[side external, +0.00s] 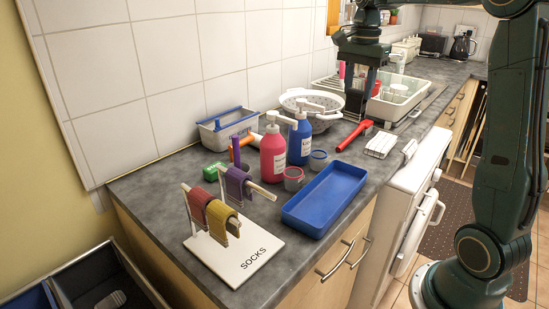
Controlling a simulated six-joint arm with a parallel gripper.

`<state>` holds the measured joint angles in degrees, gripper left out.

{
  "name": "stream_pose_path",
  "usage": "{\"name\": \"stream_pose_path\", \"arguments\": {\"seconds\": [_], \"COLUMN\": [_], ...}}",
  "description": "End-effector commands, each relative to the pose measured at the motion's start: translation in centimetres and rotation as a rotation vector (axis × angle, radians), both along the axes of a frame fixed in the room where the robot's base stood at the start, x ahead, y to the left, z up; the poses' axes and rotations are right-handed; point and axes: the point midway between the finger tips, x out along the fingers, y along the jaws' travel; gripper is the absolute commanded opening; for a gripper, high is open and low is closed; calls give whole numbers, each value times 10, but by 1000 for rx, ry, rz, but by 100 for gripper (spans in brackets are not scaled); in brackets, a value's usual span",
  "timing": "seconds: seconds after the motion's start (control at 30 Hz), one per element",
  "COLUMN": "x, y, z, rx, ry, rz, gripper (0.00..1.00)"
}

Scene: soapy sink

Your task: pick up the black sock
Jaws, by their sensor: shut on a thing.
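My gripper (357,106) is at the upper middle, low over the near left end of the sink, beside the white colander. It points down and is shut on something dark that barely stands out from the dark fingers. I cannot make out its shape, so I cannot confirm that it is the black sock. No other black sock is plain to see. A sock rack (252,262) with a white base marked SOCKS stands at the front left. A red sock (199,204), a yellow sock (221,220) and a purple sock (236,184) hang on it.
The sink (397,98) holds a white basin. A colander (312,99), a pink bottle (273,155), a blue bottle (300,140), a red-handled brush (353,135) and a blue tray (325,200) stand on the counter. An open drawer (110,270) is at lower left.

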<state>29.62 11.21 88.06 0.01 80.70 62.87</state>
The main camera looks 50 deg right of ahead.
Motion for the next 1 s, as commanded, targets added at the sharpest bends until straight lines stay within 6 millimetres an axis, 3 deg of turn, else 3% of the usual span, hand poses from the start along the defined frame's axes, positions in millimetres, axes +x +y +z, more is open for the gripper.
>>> {"name": "stream_pose_path", "arguments": {"seconds": [0.2, 0.77, 1.0], "x": [0, 0, 6], "y": [0, 0, 13], "z": [9, 9, 9], "rx": [0, 0, 0], "ry": [0, 0, 0], "rz": [0, 0, 6], "gripper": [19, 19, 19]}}
